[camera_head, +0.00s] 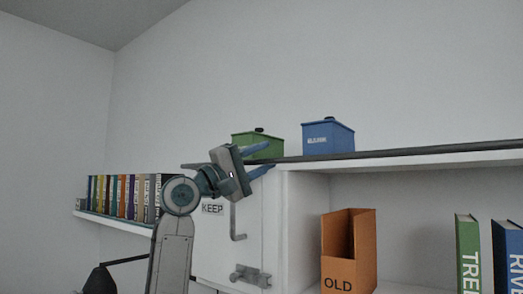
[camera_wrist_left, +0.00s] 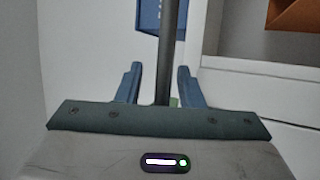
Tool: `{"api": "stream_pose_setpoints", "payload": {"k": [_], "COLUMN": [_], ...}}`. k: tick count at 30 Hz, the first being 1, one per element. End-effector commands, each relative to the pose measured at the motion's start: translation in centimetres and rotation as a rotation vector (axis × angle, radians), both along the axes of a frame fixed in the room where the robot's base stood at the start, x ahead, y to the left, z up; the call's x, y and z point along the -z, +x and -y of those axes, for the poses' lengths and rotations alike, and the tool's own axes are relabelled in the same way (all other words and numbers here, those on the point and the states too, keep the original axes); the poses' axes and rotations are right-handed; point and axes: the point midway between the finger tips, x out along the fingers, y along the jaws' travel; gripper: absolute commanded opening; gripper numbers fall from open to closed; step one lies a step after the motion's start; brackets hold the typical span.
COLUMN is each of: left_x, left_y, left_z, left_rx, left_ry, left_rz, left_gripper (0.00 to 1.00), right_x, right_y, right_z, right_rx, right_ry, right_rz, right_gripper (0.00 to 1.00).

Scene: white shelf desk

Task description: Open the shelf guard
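The shelf guard is a long dark grey bar (camera_head: 400,152) along the front of the white unit's top. My left gripper (camera_head: 264,158) is at the left part of this bar, its two blue fingers spread above and below it. In the left wrist view the bar (camera_wrist_left: 169,50) runs between the open fingers (camera_wrist_left: 160,85), with a visible gap on each side. The fingers do not look closed on it. My right gripper is not in view.
A green box (camera_head: 245,142) and a blue box (camera_head: 328,138) stand on top, behind the bar. Below are a "KEEP" door (camera_head: 212,245) with a latch (camera_head: 250,276), an orange "OLD" file holder (camera_head: 349,250) and large books (camera_head: 468,250). A row of books (camera_head: 125,197) stands at left.

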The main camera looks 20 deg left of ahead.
Motion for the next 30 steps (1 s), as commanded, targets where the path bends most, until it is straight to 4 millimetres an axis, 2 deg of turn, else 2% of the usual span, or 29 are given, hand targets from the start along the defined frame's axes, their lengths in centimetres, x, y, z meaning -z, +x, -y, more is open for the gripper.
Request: {"api": "stream_pose_setpoints", "payload": {"k": [8,13,14,20,30], "left_x": [0.0,0.0,0.0,0.2,1.5], "left_y": [0.1,0.1,0.1,0.1,-0.1], "left_z": [0.1,0.1,0.1,0.1,0.1], "left_rx": [0.000,0.000,0.000,0.001,0.004], "left_ry": [-0.001,-0.001,-0.001,-0.005,-0.074], "left_rz": [0.001,0.001,0.001,0.013,0.206], "left_gripper": [0.34,0.03,0.00,0.00,0.00], "right_x": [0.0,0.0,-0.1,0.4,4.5], "right_y": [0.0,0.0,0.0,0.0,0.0], "right_z": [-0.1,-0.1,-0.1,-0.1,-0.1], "right_rx": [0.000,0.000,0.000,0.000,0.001], "right_ry": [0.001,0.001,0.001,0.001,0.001], "right_rz": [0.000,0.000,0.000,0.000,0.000], "right_gripper": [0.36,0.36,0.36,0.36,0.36]}}
